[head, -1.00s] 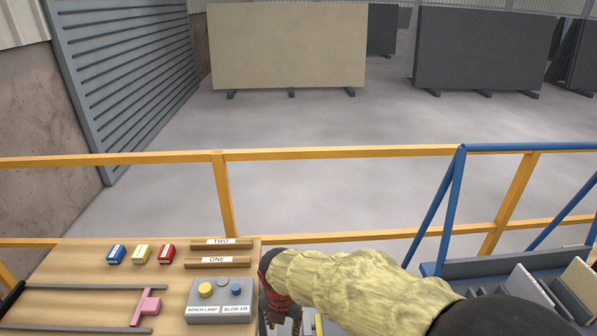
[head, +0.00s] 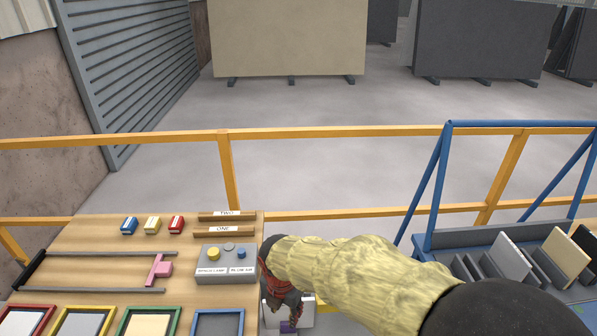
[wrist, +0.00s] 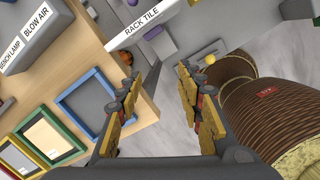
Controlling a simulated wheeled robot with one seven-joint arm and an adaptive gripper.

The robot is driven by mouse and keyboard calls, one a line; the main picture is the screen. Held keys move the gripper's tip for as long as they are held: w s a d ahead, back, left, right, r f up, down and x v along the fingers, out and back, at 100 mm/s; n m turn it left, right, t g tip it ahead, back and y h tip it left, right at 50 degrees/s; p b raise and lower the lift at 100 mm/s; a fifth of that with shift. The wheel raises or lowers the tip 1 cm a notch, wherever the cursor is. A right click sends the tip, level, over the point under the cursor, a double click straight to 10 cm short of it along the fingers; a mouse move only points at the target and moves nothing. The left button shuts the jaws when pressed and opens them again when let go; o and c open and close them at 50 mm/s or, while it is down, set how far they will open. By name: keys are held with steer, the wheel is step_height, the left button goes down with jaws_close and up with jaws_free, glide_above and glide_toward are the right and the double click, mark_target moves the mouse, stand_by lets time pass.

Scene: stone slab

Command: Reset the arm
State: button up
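My arm in its pale yellow sleeve reaches in from the lower right of the head view. My gripper (head: 281,292) hangs down just off the right edge of the wooden bench (head: 95,235), partly hidden by the sleeve. In the wrist view my gripper (wrist: 157,75) shows two fingers spread wide with nothing between them. It is open and empty. Beyond the fingertips are grey floor and a light grey fixture with a "RACK TILE" label (wrist: 141,22).
The bench holds a grey button box (head: 226,263), blue, yellow and red blocks, wooden bars, a pink slider (head: 160,268) and framed trays (head: 217,325). A blue rack (head: 460,240) with slabs stands right. An orange railing (head: 330,132) runs behind. A brown ribbed cylinder (wrist: 265,105) is near the gripper.

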steer(key=s+d+r+m+t+b, duration=0.1)
steer(key=s+d+r+m+b, duration=0.2)
steer(key=d+m, duration=0.4)
steer(key=s+d+r+m+t+b, duration=0.1)
steer(key=s+d+r+m+b, duration=0.2)
steer(key=m, duration=1)
steer(key=s+d+r+m+t+b, duration=0.2)
steer(key=s+d+r+m, duration=0.3)
steer(key=s+d+m, duration=0.4)
steer(key=d+m+b, duration=0.1)
steer(key=d, duration=0.2)
steer(key=shift+s+d+r, duration=0.25)
steer(key=shift+d+r, duration=0.15)
